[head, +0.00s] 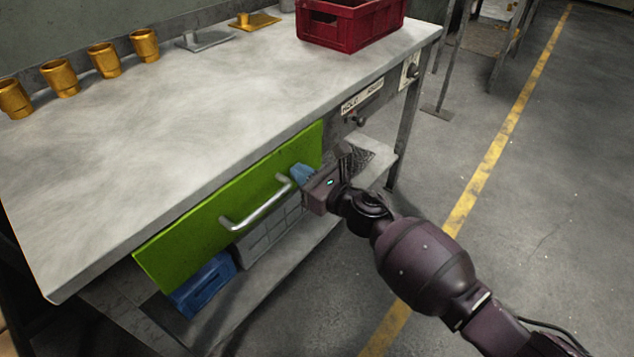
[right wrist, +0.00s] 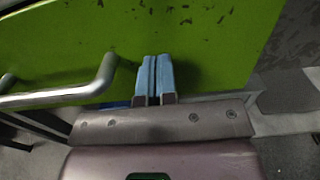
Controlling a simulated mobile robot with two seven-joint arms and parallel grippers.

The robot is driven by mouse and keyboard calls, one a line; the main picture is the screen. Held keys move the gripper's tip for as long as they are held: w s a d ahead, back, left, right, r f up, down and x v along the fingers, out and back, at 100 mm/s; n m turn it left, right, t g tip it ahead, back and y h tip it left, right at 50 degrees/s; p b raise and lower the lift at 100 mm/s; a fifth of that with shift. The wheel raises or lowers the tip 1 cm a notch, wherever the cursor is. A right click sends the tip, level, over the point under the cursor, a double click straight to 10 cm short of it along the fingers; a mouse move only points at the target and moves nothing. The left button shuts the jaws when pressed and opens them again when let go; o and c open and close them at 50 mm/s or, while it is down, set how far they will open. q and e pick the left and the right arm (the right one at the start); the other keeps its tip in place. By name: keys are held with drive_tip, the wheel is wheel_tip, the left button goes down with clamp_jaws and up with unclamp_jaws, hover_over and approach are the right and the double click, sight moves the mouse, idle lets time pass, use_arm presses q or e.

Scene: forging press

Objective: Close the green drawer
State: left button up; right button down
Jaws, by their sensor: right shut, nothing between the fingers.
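The green drawer (head: 185,238) is under the worktop, with its front standing out a little from the table's edge. A silver bar handle (head: 262,207) runs along its front. My right gripper (head: 299,175) is at the right part of the drawer front, just right of the handle's right end. Its blue fingertips are shut with nothing between them. In the right wrist view the blue fingertips (right wrist: 153,77) point at the green front (right wrist: 205,40), beside the handle (right wrist: 70,94). I cannot tell whether they touch it. My left gripper is not in view.
Gold cups (head: 105,60) and a red crate (head: 350,22) stand on the grey worktop (head: 200,110). A blue bin (head: 203,284) and a grey crate (head: 270,240) sit on the shelf below the drawer. The floor right of the table is open, with a yellow line (head: 500,135).

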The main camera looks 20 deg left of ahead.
drive_tip(key=shift+w+a+r, duration=0.2)
drive_tip(key=shift+a, duration=0.2)
